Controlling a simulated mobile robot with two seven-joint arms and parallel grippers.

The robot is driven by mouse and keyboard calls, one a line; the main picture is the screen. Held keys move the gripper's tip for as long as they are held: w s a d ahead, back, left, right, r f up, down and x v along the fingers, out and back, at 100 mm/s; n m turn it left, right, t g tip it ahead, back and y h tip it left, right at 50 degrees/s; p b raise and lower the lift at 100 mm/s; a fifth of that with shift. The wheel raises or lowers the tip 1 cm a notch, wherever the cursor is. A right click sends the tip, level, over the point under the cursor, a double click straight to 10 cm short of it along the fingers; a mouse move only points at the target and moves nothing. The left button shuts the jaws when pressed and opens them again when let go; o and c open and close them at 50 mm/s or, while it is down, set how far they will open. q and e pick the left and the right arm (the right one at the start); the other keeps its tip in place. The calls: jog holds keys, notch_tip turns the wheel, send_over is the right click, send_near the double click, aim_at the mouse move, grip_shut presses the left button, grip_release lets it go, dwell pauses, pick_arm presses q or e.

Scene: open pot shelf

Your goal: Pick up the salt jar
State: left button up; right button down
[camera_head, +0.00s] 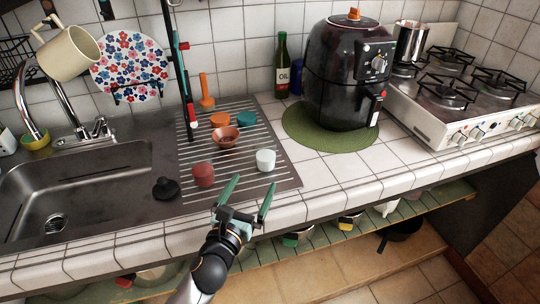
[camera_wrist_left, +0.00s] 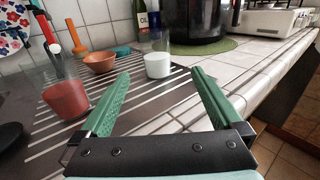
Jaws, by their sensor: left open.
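The salt jar (camera_head: 265,160) looks like a small clear jar with white contents. It stands upright on the ribbed metal drainboard, near its front right corner. In the left wrist view the salt jar (camera_wrist_left: 158,64) shows ahead, between and beyond my green fingertips. My left gripper (camera_head: 253,184) is open and empty, at the counter's front edge, just in front of the jar and apart from it. It also shows in the left wrist view (camera_wrist_left: 160,80). My right gripper is not in view.
A red-filled jar (camera_head: 203,175) stands left of the salt jar, with a black stopper-like object (camera_head: 165,188) beside it. A copper bowl (camera_head: 225,137) is behind. A black fryer (camera_head: 345,75) stands on a green mat (camera_head: 300,129) to the right. The sink (camera_head: 80,185) is left.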

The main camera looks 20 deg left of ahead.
aim_at(262, 160)
pick_arm(q)
jog(key=w, duration=0.5)
jog(key=shift+w, duration=0.25)
jog(key=shift+w+a, duration=0.2)
jog(key=shift+w, duration=2.45)
jog(key=c, duration=1.5)
jog(key=shift+c, duration=0.2)
jog(key=shift+r, duration=0.15)
